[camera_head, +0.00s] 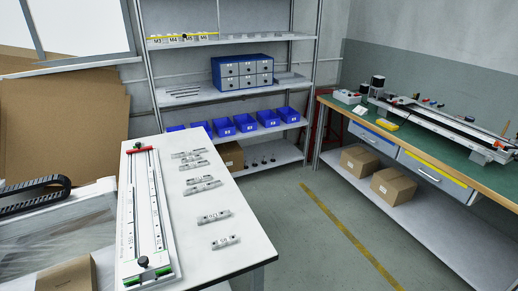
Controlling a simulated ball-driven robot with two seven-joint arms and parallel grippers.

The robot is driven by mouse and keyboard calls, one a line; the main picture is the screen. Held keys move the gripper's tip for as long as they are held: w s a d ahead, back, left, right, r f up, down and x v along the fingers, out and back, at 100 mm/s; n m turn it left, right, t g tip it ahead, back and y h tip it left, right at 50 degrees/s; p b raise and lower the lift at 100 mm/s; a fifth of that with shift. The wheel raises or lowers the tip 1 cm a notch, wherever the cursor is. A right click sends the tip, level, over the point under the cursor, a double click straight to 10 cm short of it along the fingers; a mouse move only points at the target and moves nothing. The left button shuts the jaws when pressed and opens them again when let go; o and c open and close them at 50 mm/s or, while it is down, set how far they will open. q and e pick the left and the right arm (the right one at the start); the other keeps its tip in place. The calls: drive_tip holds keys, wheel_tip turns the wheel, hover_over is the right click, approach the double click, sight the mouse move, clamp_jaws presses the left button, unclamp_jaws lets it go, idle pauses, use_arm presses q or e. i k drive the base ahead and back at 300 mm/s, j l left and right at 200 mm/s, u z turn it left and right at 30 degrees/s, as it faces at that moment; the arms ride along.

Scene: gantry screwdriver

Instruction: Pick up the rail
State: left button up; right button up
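A long white and grey rail-like assembly (146,215) lies lengthwise on the left part of the white table (240,250). It has a red bar (140,150) across its far end, and green parts and a dark knob (143,261) at its near end. Several short grey metal pieces lie in a row to its right, the nearest a small block (226,242). Another long rail-like device (440,119) lies on the green workbench at right. I cannot tell which of these is the rail. Neither of my grippers is in view.
Cardboard boxes (393,186) sit under the right workbench (340,107). Open floor with a yellow line (350,235) lies between table and bench.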

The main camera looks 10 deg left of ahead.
sight(188, 160)
drive_tip(key=i+l+z, duration=0.3)
drive_tip(key=z, duration=0.15)
drive_tip(key=i+l+z, duration=0.15)
drive_tip(key=i+z, duration=0.15)
drive_tip(key=z, duration=0.2)
drive_tip(key=i+z, duration=0.45)
drive_tip(key=i+l+u, duration=0.1)
drive_tip(key=i+u, duration=0.15)
drive_tip(key=i, duration=0.2)
drive_tip(key=i+l+u, duration=0.25)
drive_tip(key=i, duration=0.15)
drive_tip(key=i+j+u, duration=0.15)
drive_tip(key=u, duration=0.3)
drive_tip(key=i+u, duration=0.3)
drive_tip(key=u, duration=0.15)
drive_tip(key=i+u, duration=0.25)
drive_tip(key=u, duration=0.2)
drive_tip(key=i+l+u, duration=0.1)
drive_tip(key=i+u, duration=0.15)
drive_tip(key=u, duration=0.2)
